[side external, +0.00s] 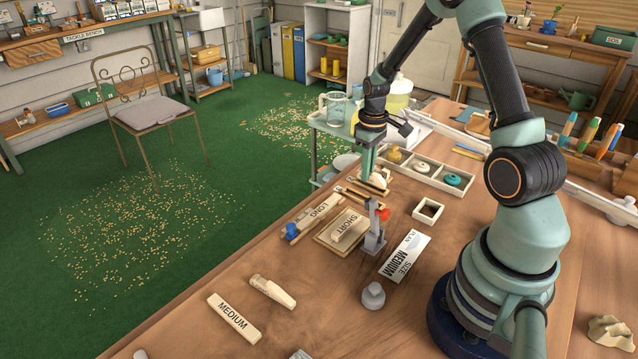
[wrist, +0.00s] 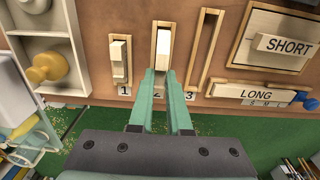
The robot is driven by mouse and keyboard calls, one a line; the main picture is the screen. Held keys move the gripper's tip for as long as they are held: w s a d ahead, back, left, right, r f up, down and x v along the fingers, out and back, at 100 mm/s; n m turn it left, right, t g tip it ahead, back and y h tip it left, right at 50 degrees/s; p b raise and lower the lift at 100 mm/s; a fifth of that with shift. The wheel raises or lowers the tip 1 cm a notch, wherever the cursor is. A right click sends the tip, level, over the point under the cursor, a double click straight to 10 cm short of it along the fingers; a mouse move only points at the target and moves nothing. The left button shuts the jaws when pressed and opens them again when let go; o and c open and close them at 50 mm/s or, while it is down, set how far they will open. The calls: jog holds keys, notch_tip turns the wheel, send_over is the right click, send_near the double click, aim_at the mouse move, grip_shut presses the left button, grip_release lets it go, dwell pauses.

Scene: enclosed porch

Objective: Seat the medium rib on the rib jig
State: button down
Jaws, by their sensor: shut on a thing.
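My gripper (side external: 370,172) is low over the small frames near the table's far edge. In the wrist view my gripper (wrist: 162,72) has its teal fingers closed on either side of a pale block (wrist: 163,43) at the frame numbered 2. The fingers hide its near end, and I cannot tell if it rests fully down. It shows no size label. A block marked MEDIUM (side external: 234,317) lies flat on the table at the front left. The block marked SHORT (side external: 349,229) lies in a wooden tray, and the LONG block (side external: 318,211) lies beside it.
Frame 1 holds another pale block (wrist: 119,56); frame 3 (wrist: 205,50) is empty. A grey stand with a red tip (side external: 375,238) rises beside the SHORT tray. A card reads PLAN SIZE MEDIUM (side external: 404,256). A compartment tray (side external: 430,178) holds knobs. A pale piece (side external: 272,291) lies near the MEDIUM block.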

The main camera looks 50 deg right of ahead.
jog(key=shift+f, duration=0.85)
dwell(0.4)
jog(key=shift+c, duration=0.7)
grip_release()
jog(key=shift+r, duration=3.5)
jog(key=shift+r, duration=0.1)
notch_tip(320, 180, up, 11)
jog(key=s+a+r+t, duration=0.2)
jog(key=s+a+r, duration=0.1)
jog(key=a, duration=0.7)
jog(key=s+a+r+t, duration=0.3)
jog(key=s+a, duration=0.1)
jog(key=a, duration=0.7)
jog(key=shift+s+t, duration=0.3)
jog(key=shift+s, duration=0.1)
